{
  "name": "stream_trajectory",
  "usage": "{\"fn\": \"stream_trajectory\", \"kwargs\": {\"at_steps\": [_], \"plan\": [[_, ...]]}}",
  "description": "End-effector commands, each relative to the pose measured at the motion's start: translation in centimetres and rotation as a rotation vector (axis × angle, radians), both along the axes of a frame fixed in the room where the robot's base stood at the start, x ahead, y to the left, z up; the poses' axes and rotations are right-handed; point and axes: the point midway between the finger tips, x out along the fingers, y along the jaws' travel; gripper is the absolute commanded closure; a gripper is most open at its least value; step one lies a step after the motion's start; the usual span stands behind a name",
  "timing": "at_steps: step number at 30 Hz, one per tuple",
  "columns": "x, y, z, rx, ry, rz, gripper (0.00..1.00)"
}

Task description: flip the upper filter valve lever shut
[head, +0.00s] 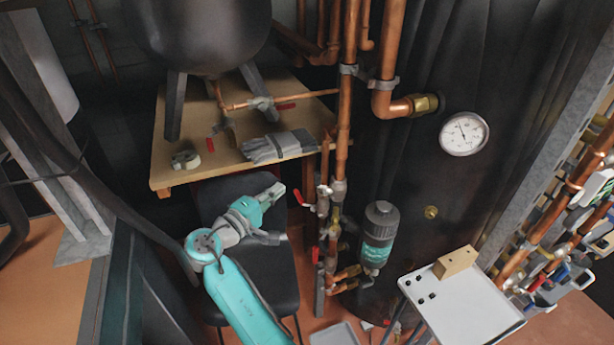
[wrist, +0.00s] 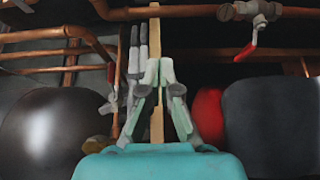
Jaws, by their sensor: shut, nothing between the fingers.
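The upper valve's red lever (head: 299,197) sticks out to the left from its valve on the vertical copper pipe in the head view. A lower red lever (head: 315,255) hangs on the same pipework, left of the grey and teal filter canister (head: 377,236). My gripper (head: 279,190) is shut and empty, a little left of the upper lever and apart from it. In the wrist view my gripper (wrist: 158,70) is centred with its fingertips together. A red-levered valve (wrist: 246,50) shows up and to the right of it; I cannot tell which valve this is.
A wooden table (head: 170,150) with grey gloves (head: 278,146) and a tape roll (head: 185,159) stands behind my arm. A black chair (head: 262,262) is below it. A white tray table (head: 465,310) with a wooden block (head: 455,262) stands at the right.

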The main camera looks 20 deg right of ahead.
Motion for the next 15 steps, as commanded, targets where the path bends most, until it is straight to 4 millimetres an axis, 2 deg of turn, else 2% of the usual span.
{"fn": "stream_trajectory", "kwargs": {"at_steps": [5, 15], "plan": [[0.24, 0.4, 1.32, -0.01, -0.007, -0.023, 1.0], [0.24, 0.36, 1.4, -0.009, -0.008, -0.026, 1.0]]}}
